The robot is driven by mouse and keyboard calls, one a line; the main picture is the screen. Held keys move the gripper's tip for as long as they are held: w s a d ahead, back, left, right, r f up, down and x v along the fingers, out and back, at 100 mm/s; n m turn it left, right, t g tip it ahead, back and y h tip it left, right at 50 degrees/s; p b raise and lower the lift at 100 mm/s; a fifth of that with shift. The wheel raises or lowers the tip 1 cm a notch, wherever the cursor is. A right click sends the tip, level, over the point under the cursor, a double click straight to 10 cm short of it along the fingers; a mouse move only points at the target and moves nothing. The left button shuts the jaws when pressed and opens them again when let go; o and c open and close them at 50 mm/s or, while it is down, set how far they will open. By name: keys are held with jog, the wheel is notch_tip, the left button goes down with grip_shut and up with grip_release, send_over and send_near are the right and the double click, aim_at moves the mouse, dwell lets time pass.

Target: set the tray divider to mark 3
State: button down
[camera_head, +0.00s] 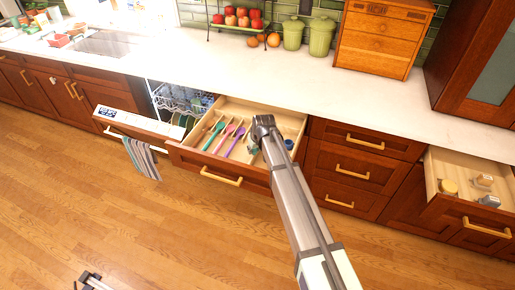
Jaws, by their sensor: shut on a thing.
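The open wooden drawer (234,106) in the middle of the counter front holds a light wooden tray with slots. A teal utensil (214,135), a pink utensil (225,137) and a purple utensil (236,142) lie in the left slots. My gripper (255,149) is low inside the drawer, right of the purple utensil. It is shut on what seems to be the tray divider, but my wrist and arm hide most of it. The marks are too small to make out.
A blue item (289,144) lies in the drawer right of my arm. The open dishwasher (140,122), with a striped towel (141,158), is left. Another open drawer (466,211) holding jars is far right. The counter (225,70) behind is mostly clear; floor in front is free.

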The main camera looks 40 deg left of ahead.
jog(key=c, duration=0.9)
grip_release()
jog(key=shift+s, duration=0.1)
jog(key=shift+o, duration=0.2)
jog(key=v, duration=1.2)
jog(key=shift+a, duration=0.15)
